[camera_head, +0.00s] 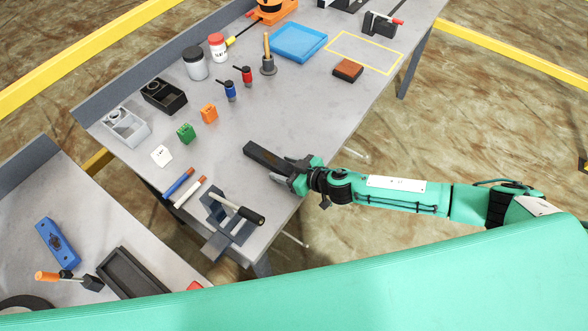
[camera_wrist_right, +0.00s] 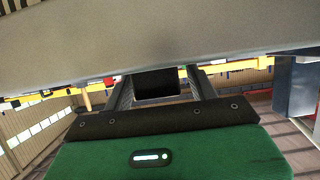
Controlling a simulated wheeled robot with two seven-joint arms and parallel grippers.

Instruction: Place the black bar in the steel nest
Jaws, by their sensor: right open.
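The black bar (camera_head: 265,157) lies near the front edge of the grey table, its far end pointing up-left. My right gripper (camera_head: 294,172) is at the bar's near end, coming in from the right. In the right wrist view the bar's dark end face (camera_wrist_right: 157,84) sits between the two spread fingers (camera_wrist_right: 160,76). The fingers are open; contact with the bar cannot be told. A light grey steel block with a round recess (camera_head: 127,127), which looks like the steel nest, stands at the table's left edge, far from the gripper. My left gripper is not in view.
A black block (camera_head: 163,97) stands beside the steel one. The table middle is clear. A blue tray (camera_head: 299,42) is farther back.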

